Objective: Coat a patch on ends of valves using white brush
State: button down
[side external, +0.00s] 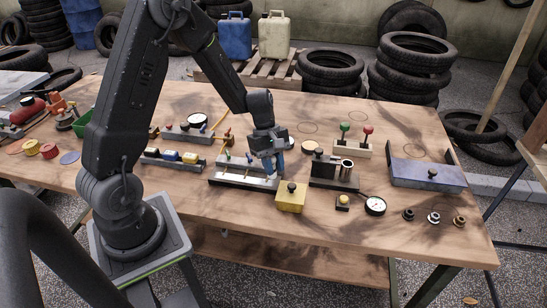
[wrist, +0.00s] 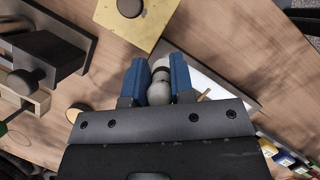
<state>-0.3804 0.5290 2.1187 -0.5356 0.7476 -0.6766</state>
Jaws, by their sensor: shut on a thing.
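My gripper (side external: 269,168) is above the right part of a long tray with a white strip (side external: 236,180). In the wrist view its two blue fingers (wrist: 160,72) are shut on a pale, rounded piece (wrist: 160,88). This fits the end of the white brush, but its bristles are hidden. The white strip also shows beyond the fingers in the wrist view (wrist: 208,76). A pale block holds a green-knobbed stem (side external: 344,129) and a red-knobbed stem (side external: 367,132). I cannot tell which parts are the valves.
A yellow block with a black knob (side external: 291,199) stands close to the right of my gripper. A dark fixture with metal cylinders (side external: 334,174) is farther right. A round gauge (side external: 375,206) and several fittings (side external: 433,217) lie near the front edge.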

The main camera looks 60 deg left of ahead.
jog(key=shift+f, duration=0.9)
jog(key=shift+s+a+f, duration=0.35)
jog(key=shift+f, duration=0.15)
jog(key=shift+s+a, duration=1.05)
jog(key=shift+w+d, duration=1.45)
jog(key=shift+r, duration=4)
